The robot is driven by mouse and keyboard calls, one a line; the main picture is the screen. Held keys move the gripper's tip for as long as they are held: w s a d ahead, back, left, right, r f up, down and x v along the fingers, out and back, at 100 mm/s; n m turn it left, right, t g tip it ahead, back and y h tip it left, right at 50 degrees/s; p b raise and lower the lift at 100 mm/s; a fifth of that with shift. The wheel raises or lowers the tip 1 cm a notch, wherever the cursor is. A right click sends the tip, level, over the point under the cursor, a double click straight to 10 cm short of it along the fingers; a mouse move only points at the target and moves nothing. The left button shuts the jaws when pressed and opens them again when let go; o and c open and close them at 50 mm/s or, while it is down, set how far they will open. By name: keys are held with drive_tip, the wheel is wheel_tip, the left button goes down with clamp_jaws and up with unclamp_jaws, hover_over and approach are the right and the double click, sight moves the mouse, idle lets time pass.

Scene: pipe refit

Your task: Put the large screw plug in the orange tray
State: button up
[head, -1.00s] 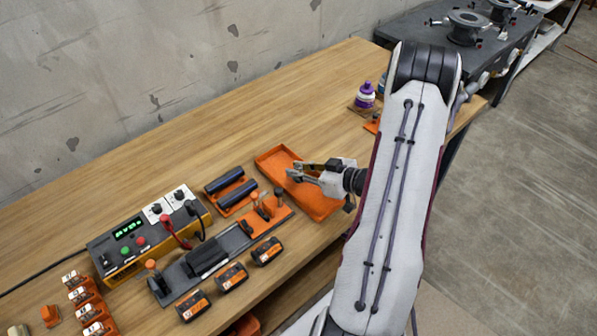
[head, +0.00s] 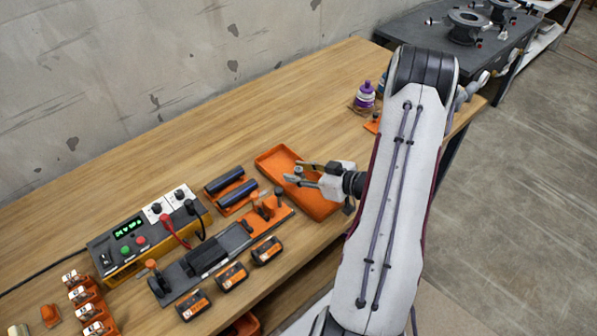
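The two fingers stand apart. A small grey shape shows near the fingertips; I cannot tell whether it is the large screw plug or part of the gripper, or whether it is gripped. I cannot make out the large screw plug for certain anywhere else. The gripper and forearm hide part of the tray.
Left of the tray are a rack with dark cylinders (head: 230,190), a grey-and-orange fixture (head: 207,255), and several orange-black blocks (head: 232,276). A control box (head: 130,240) with cables stands further left. A purple-capped bottle (head: 365,95) stands behind. The bench's back middle is clear.

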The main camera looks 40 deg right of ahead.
drive_tip(key=shift+r, duration=0.15)
drive_tip(key=shift+v, duration=6.05)
